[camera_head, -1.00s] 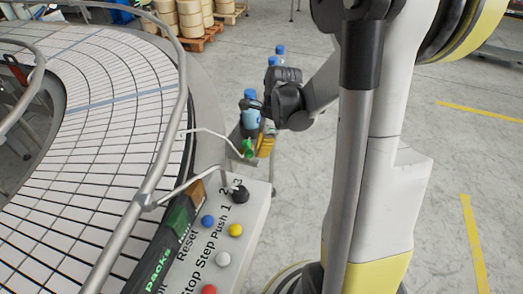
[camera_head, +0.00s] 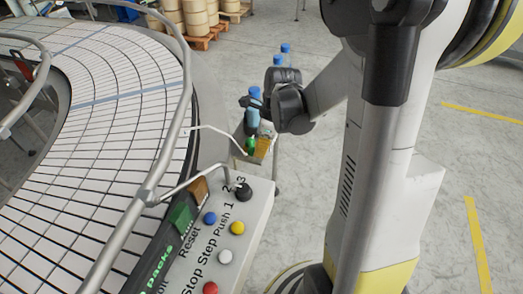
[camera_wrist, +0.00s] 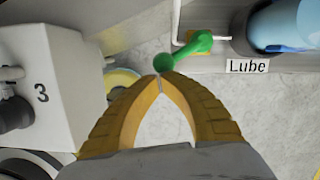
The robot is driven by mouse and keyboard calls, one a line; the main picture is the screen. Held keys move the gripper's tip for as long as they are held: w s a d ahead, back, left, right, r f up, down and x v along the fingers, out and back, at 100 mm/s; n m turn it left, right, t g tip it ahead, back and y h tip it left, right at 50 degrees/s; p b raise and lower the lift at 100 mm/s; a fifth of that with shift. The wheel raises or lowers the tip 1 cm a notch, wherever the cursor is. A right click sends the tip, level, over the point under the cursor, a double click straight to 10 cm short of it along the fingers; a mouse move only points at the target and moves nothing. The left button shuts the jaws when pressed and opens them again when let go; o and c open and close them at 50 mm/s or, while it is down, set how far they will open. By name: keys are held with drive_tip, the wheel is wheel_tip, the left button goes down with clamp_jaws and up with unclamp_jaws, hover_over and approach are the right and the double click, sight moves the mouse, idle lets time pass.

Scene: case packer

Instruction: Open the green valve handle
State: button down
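The green valve handle (camera_wrist: 190,47) shows in the wrist view above my fingertips, with a round knob at its lower left end. It sits by a thin pipe, left of a blue bottle (camera_wrist: 285,28) and the "Lube" label (camera_wrist: 247,67). In the head view the handle (camera_head: 250,146) is a small green shape beside my yellow fingers. My gripper (camera_wrist: 160,77) has its fingertips together, just below the knob, with nothing seen between them. Whether the tips touch the knob is unclear.
A white control panel (camera_head: 224,228) with coloured buttons and a black knob (camera_head: 243,191) stands near, left of my gripper. A curved conveyor (camera_head: 100,130) with metal rails lies further left. Blue-capped bottles (camera_head: 253,108) stand around my wrist. Open floor lies to the right.

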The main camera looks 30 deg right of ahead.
drive_tip(key=shift+a, duration=0.1)
drive_tip(key=shift+w+a+m+b, duration=0.2)
drive_tip(key=shift+a+m, duration=0.35)
drive_tip(key=shift+m, duration=0.05)
drive_tip(key=shift+w+a+m+b, duration=0.15)
drive_tip(key=shift+a+m+b, duration=0.05)
drive_tip(key=shift+a+m, duration=0.35)
drive_tip(key=shift+w+a, duration=0.15)
drive_tip(key=shift+a, duration=0.05)
idle(0.3)
